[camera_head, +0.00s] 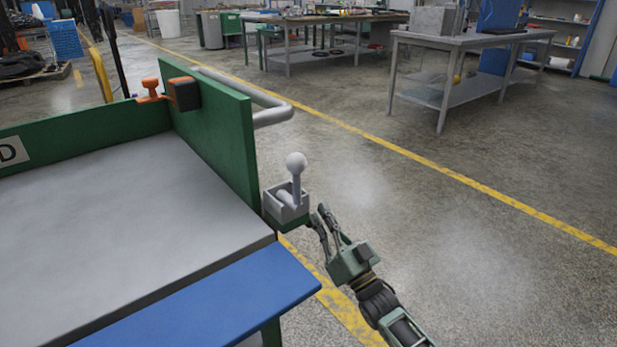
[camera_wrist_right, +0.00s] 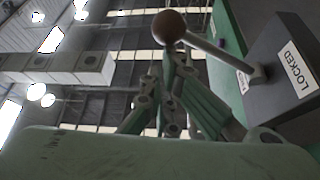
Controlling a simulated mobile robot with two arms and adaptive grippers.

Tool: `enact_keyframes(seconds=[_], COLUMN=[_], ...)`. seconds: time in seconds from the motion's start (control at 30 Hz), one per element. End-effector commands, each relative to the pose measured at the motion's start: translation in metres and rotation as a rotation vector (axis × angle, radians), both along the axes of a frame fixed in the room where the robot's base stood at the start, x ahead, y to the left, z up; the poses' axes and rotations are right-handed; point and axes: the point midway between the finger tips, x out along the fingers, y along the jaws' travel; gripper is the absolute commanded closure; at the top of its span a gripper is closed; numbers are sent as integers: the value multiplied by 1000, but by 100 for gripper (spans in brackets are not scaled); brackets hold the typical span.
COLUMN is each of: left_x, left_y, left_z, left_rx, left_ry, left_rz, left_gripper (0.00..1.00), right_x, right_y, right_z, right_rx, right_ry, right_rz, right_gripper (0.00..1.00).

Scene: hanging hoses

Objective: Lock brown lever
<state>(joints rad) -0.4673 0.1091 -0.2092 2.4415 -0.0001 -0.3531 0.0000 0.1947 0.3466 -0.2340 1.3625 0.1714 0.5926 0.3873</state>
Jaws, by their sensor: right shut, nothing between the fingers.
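A lever with a round knob (camera_head: 296,162) stands nearly upright from a grey box (camera_head: 286,203) on the green cart's near right corner. The knob looks pale grey in the head view and brown in the right wrist view (camera_wrist_right: 169,27). There its rod (camera_wrist_right: 215,50) runs to the dark box (camera_wrist_right: 285,75), whose face carries a "LOCKED" label (camera_wrist_right: 297,68). My right gripper (camera_head: 319,214) is shut and empty, just right of and below the lever. In the wrist view its fingertips (camera_wrist_right: 172,60) point toward the knob; contact cannot be told. My left gripper is out of view.
The cart's green side wall (camera_head: 210,115) and grey handle rail (camera_head: 275,112) stand behind the lever. An orange catch (camera_head: 150,90) and a dark block sit at the far corner. A blue strip (camera_head: 215,300) edges the near side. Floor to the right is clear.

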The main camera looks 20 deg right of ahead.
Motion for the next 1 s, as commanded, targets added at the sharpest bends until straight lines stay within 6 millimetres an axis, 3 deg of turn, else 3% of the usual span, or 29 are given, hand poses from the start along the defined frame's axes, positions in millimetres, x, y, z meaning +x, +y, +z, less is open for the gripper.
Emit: enact_keyframes(seconds=[0.33,0.8,1.0], left_x=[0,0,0], left_y=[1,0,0], left_z=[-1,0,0], left_rx=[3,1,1], left_ry=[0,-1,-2], left_rz=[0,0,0], left_gripper=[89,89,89], right_x=[-9,-86,-100], right_y=[-2,-24,-29], right_z=[-7,-50,-56], right_rx=[-1,-2,-1], right_ry=[4,3,0], right_rz=[1,0,0], right_gripper=[100,100,100])
